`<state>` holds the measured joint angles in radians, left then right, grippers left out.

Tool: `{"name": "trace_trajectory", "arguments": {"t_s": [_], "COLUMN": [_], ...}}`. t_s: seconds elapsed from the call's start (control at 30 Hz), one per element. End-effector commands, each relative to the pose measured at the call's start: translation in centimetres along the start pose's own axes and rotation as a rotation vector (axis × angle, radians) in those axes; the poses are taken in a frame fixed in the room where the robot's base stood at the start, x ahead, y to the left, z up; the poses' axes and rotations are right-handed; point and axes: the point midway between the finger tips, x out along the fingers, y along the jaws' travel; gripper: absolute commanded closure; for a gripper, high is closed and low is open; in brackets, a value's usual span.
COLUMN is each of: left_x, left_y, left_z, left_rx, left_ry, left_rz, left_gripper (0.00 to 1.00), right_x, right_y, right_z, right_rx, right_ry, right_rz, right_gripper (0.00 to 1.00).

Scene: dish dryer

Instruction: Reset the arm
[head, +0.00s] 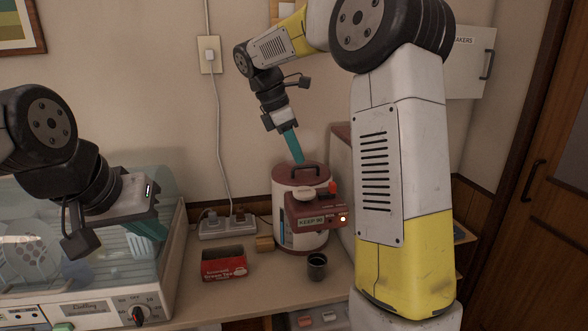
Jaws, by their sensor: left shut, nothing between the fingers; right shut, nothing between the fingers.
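My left gripper (150,230) is at the left, in front of the clear cover of the dish dryer (100,315). Its teal fingers are together and hold nothing. My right arm rises at the right and bends over to the middle. My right gripper (298,158) points down with its teal fingers shut and empty. Its tips are just above or behind the lid of the red and white water boiler (300,218); I cannot tell if they touch it.
A red green tea box (223,265), a dark cup (317,266) and a power strip (226,226) are on the counter (265,280) around the boiler. A cord runs up to a wall outlet (209,55). A breaker box (472,62) is on the wall behind my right arm.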

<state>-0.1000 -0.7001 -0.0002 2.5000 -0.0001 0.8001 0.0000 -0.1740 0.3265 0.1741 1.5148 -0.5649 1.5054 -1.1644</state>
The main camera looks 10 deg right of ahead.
Motion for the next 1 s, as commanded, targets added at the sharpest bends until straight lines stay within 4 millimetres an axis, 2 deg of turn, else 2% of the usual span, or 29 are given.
{"name": "trace_trajectory", "arguments": {"t_s": [0.2, 0.53, 0.63, 0.77, 1.0], "left_x": [0.0, 0.0, 0.0, 0.0, 0.0], "left_y": [0.0, 0.0, 0.0, 0.0, 0.0], "left_z": [0.0, 0.0, 0.0, 0.0, 0.0], "left_rx": [0.000, 0.000, 0.000, 0.000, 0.000], "left_ry": [0.000, 0.000, 0.000, 0.000, 0.000], "left_rz": [0.000, 0.000, 0.000, 0.000, 0.000], "left_gripper": [1.00, 1.00, 1.00, 1.00, 1.00], "right_x": [-1.6, -1.7, -1.9, -2.4, -2.2], "right_y": [0.0, -0.1, -0.7, -3.5, -12.1], "right_z": [0.0, 0.0, 0.2, 1.0, 1.6], "right_rx": [-0.001, 0.001, 0.035, 0.184, 0.685], "right_ry": [0.001, 0.001, 0.016, 0.081, 0.333], "right_rz": [-0.001, -0.001, 0.010, 0.051, 0.115], "right_gripper": [1.00, 1.00, 1.00, 1.00, 1.00]}}
